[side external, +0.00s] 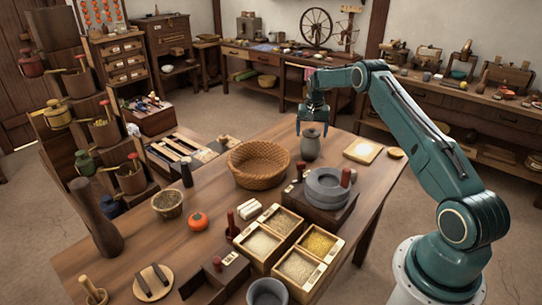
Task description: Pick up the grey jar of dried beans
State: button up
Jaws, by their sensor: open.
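A grey jar (311,146) stands upright on the wooden table, near its far edge. I cannot see what is inside it. My gripper (312,131) points down over the jar's top with its jaws open, one finger to each side in the picture. From this view I cannot tell whether the fingers touch the jar.
A wicker basket (258,178) stands left of the jar. A grey stone quern (327,187) sits on a dark block in front of it. A pale square board (363,151) lies to its right. Wooden trays (297,268) of grain and an orange-red fruit (198,222) lie nearer.

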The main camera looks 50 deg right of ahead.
jog(key=shift+r, duration=0.1)
jog(key=c, duration=1.6)
jog(key=shift+r, duration=5)
